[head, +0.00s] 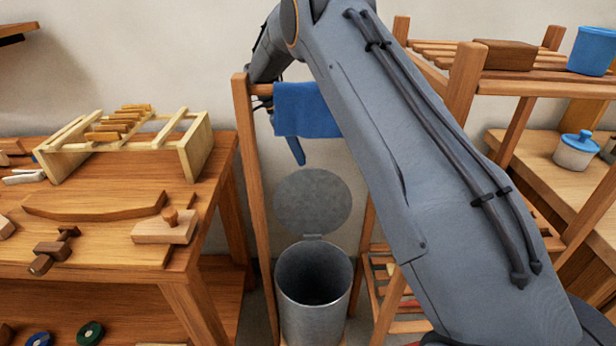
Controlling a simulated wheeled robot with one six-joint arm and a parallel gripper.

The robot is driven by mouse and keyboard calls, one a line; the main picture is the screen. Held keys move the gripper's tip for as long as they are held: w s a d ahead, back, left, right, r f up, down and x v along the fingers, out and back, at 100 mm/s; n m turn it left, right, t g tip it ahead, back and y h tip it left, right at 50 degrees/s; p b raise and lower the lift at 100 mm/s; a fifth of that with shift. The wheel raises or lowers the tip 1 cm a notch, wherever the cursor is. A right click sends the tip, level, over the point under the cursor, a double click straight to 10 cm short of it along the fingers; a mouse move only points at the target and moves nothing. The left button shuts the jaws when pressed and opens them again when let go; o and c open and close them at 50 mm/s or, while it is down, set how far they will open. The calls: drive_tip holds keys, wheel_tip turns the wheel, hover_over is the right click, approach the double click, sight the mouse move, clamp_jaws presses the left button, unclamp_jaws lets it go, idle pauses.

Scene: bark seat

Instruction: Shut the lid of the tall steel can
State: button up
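The tall steel can (314,307) stands upright on the floor between the workbench and the wooden rack. Its mouth is open and its inside is dark. Its round grey lid (313,202) stands raised behind the mouth, joined at the back rim by a hinge. My arm comes from the lower right and bends at the top. Its far end goes down behind the rack's left post and blue cloth, above and left of the lid. My gripper's fingers cannot be made out clearly there, and nothing of my arm touches the lid.
A blue cloth (306,110) hangs from the wooden rack (249,190) above the lid. The workbench (90,240) at left carries a wooden frame (125,140) and tools. Shelves at right hold a blue tub (592,50) and a lidded jar (575,152).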

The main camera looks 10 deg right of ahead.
sight(308, 174)
drive_tip(key=p+x, duration=0.2)
drive_tip(key=x, duration=0.5)
drive_tip(key=shift+f, duration=0.15)
clamp_jaws()
drive_tip(key=shift+s, duration=0.1)
